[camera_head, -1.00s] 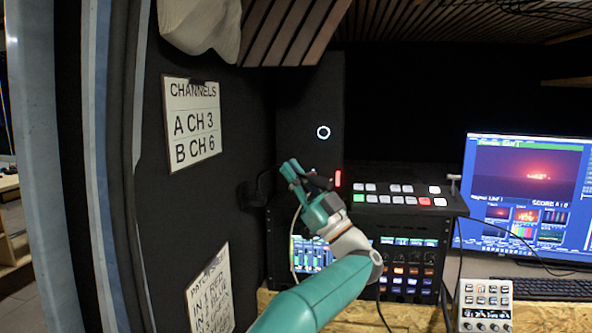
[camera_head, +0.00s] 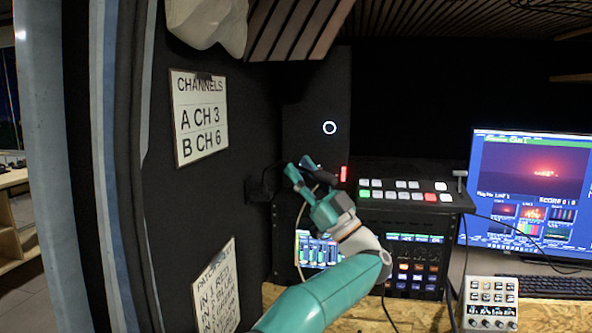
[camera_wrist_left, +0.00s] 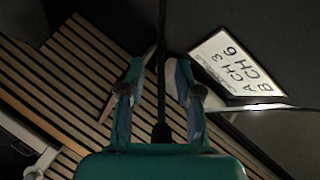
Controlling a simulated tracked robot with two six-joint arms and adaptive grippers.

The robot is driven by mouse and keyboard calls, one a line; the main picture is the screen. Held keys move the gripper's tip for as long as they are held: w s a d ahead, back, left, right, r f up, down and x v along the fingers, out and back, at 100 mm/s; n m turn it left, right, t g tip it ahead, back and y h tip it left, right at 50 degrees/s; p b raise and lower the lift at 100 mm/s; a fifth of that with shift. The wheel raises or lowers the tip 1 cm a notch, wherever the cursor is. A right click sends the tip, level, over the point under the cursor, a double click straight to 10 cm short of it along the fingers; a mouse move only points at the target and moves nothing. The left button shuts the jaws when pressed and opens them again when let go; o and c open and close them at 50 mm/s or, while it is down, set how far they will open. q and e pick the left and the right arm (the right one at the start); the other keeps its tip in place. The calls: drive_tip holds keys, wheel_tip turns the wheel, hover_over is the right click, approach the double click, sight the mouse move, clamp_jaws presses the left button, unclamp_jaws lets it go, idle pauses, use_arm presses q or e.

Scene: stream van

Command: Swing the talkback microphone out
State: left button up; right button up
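The talkback microphone (camera_head: 325,178) is a small dark shape beside the red light, partly hidden behind my left gripper. Its dark mount (camera_head: 262,187) is on the black left wall. My left gripper (camera_head: 298,164) is raised in front of it, with teal fingers apart. In the left wrist view, a thin dark rod (camera_wrist_left: 162,50) that looks like the microphone's arm runs between the open fingers of the left gripper (camera_wrist_left: 155,68). A gap shows on both sides of the rod; contact cannot be made out. My right gripper is not in view.
A switcher panel (camera_head: 405,199) with lit buttons sits on a rack (camera_head: 414,262) right of my arm. A monitor (camera_head: 530,180) and button box (camera_head: 490,301) are further right. A channels sign (camera_head: 200,117) hangs on the left wall. A pale cable hangs near the gripper.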

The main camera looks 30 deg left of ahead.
use_arm(q)
drive_tip(key=v, duration=1.1)
